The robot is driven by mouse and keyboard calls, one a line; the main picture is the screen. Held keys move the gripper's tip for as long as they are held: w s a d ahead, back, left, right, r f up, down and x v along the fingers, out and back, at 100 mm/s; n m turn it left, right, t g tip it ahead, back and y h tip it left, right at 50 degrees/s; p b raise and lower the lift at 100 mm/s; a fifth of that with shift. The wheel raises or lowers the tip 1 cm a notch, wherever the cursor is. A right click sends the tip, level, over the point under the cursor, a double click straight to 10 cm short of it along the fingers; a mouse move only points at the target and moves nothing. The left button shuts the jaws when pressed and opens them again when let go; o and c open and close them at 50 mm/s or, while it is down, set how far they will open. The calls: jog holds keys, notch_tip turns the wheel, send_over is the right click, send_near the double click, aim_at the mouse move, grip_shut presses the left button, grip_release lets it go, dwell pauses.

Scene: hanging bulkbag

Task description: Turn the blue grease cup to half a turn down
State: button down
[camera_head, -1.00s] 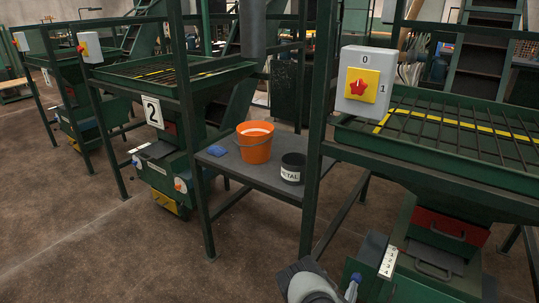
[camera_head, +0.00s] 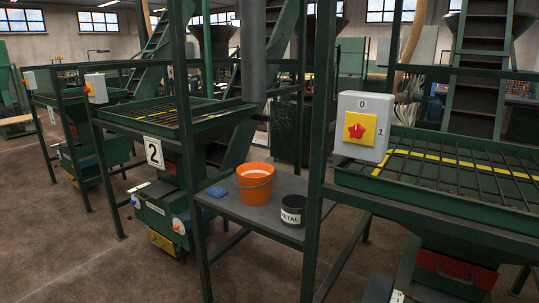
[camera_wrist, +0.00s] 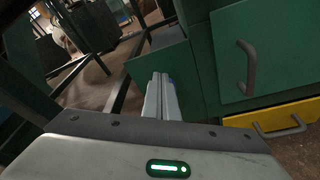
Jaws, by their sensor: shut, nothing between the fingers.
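My gripper (camera_wrist: 161,78) shows in the wrist view with its two pale fingers shut together, in front of a dark green machine panel. A small sliver of blue (camera_wrist: 174,88) shows at the right edge of the fingers; it may be the blue grease cup, but the fingers hide most of it. I cannot tell whether they touch it. The head view does not show my gripper or the near cup now. A small blue part (camera_head: 135,200) sits on the side of the machine marked 2.
In the wrist view a green door (camera_wrist: 270,55) with a grey handle and a yellow drawer (camera_wrist: 272,128) stand at right. In the head view a switch box (camera_head: 361,128) hangs on a green post. A table holds an orange bucket (camera_head: 255,186) and a black tub (camera_head: 292,212).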

jog(key=shift+s+d+f, duration=0.2)
jog(key=shift+s+d, duration=0.05)
jog(key=shift+d, duration=0.05)
dwell(0.4)
jog(key=shift+s+d+f, duration=0.1)
jog(key=shift+s+d, duration=0.05)
jog(key=shift+d, duration=0.1)
jog(key=shift+s+d+f, duration=0.2)
jog(key=shift+d+f, duration=0.1)
jog(key=shift+d, duration=0.05)
jog(key=shift+f, duration=0.15)
dwell(0.3)
jog(key=shift+s+d, duration=0.1)
jog(key=f+v, duration=0.1)
jog(key=v, duration=0.5)
dwell(0.5)
jog(key=shift+s, duration=0.1)
